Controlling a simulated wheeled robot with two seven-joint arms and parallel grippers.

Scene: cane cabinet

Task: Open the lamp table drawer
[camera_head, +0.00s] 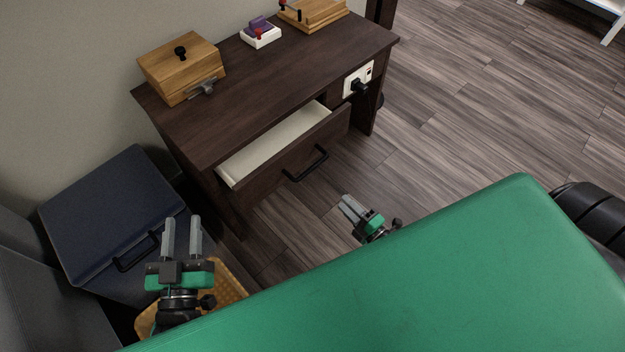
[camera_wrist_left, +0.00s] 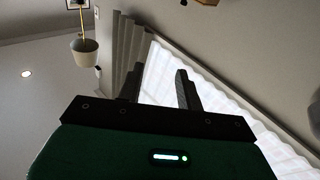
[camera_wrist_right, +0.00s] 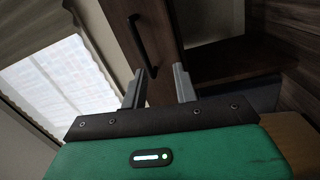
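The dark brown lamp table (camera_head: 240,85) stands against the wall in the head view. Its drawer (camera_head: 265,178) is pulled partway out, and the pale inside (camera_head: 275,140) shows and looks empty. A black bar handle (camera_head: 308,165) is on the drawer front. My right gripper (camera_head: 346,205) is open and empty, apart from the handle, below and right of it. In the right wrist view the handle (camera_wrist_right: 138,36) shows beyond the fingers (camera_wrist_right: 160,88). My left gripper (camera_head: 182,230) is open and empty, left of the table's front, beside the dark blue box.
A wooden box (camera_head: 180,68) with a black knob, a small white tray (camera_head: 261,38) and a wooden item (camera_head: 314,12) stand on the tabletop. A dark blue box (camera_head: 110,215) and a yellow basket (camera_head: 228,285) are at left.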

